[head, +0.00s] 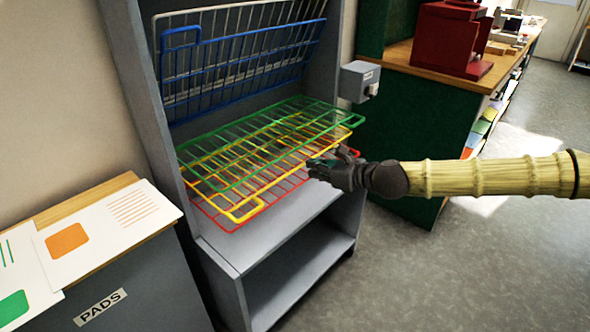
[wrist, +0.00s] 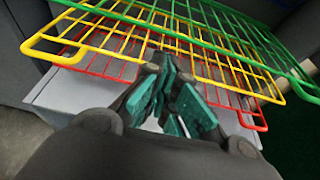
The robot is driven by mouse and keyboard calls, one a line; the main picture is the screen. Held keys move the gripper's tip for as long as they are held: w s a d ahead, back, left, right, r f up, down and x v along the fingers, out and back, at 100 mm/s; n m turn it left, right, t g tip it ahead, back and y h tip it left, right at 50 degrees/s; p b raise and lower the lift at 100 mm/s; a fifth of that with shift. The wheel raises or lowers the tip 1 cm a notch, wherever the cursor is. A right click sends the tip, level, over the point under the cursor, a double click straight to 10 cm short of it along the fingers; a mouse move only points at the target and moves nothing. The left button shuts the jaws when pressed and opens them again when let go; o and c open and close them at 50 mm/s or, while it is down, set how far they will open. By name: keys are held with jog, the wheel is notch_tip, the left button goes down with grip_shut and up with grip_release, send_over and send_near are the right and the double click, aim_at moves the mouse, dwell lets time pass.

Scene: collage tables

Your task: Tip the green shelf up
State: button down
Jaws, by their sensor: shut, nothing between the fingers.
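The green shelf (head: 335,112) is a wire rack lying roughly flat as the top one of three lowered racks in the grey drying rack. It also shows in the wrist view (wrist: 200,47), crossing the top. A yellow rack (head: 243,217) and a red rack (head: 228,229) lie just below it. My gripper (head: 318,165) is at the front edge of these racks, towards the right. Its teal-padded fingers (wrist: 172,85) are shut and empty. In the wrist view they overlap the red and yellow wires; I cannot tell whether they touch.
A blue rack (head: 245,78) and a white rack (head: 245,16) stand tipped up behind. A grey control box (head: 359,80) is on the right post. A PADS cabinet (head: 125,290) stands at left, a green counter (head: 420,125) at right. Open floor lies in front.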

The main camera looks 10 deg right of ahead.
jog(key=x, duration=1)
jog(key=shift+r, duration=0.1)
dwell(0.4)
